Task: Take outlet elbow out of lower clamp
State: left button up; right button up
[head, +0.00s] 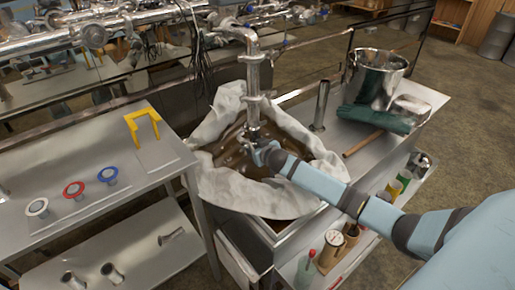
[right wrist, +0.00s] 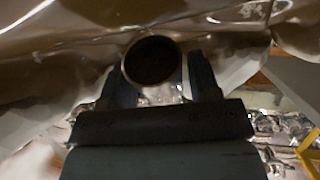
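The outlet elbow (head: 252,72) is a shiny metal pipe at the centre of the head view. It bends down from the pipework, and its lower leg hangs over the cloth-lined tank. A clamp with a small wing (head: 256,98) sits around the vertical leg. My right gripper (head: 258,150) is at the leg's lower end, below the clamp. In the right wrist view, a round dark pipe mouth (right wrist: 151,60) lies between the fingers of my right gripper (right wrist: 160,75). A narrow gap shows beside the right-hand finger, so the gripper looks open around the pipe. My left gripper is out of view.
The white cloth (head: 210,175) lines a tank of brown liquid. A left table (head: 100,205) holds a yellow bracket (head: 142,122) and several coloured rings. A steel pot (head: 374,78), green cloth (head: 372,119) and upright tube (head: 320,105) stand to the right. A rail runs behind.

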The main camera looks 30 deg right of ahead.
jog(key=c, duration=0.7)
jog(key=shift+o, duration=1.3)
jog(key=shift+r, duration=0.1)
jog(key=shift+c, duration=1.1)
jog(key=shift+s+a+f+p, duration=0.1)
jog(key=shift+s+f+p, duration=0.15)
jog(key=shift+s, duration=0.25)
jog(key=shift+s, duration=0.1)
jog(key=shift+f, duration=0.2)
jog(key=shift+s+a+f+p, duration=0.15)
jog(key=shift+s+p, duration=0.1)
jog(key=shift+s, duration=0.6)
jog(key=shift+s+a+f+p, duration=0.2)
jog(key=shift+s+p, duration=0.1)
jog(key=shift+s, duration=0.5)
jog(key=shift+s+a+f+p, duration=0.15)
jog(key=shift+s+p, duration=0.1)
jog(key=shift+s, duration=0.6)
